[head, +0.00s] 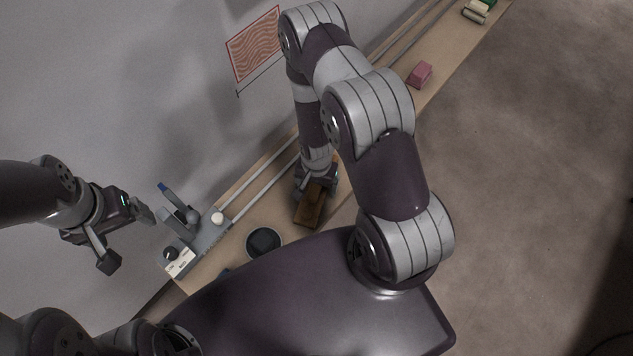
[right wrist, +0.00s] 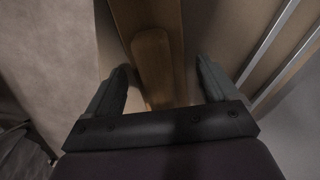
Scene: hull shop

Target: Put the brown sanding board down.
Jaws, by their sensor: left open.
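The brown sanding board (head: 309,206) lies on the narrow wooden bench in the head view, below my right gripper (head: 318,182). The right wrist view shows its rounded handle (right wrist: 155,60) between the two fingers of my right gripper (right wrist: 164,68). These fingers are spread, with a visible gap between them and the handle, so they do not grip it. My left gripper (head: 128,238) is open and empty, left of the bench end. My right arm hides part of the bench in the head view.
The bench (head: 290,232) runs along a wall, with two rails on it. A dark round dish (head: 264,242) lies near the board. A grey fixture (head: 205,243) with a blue-tipped lever stands at the near end. A pink block (head: 420,75) sits farther along. Floor at right is clear.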

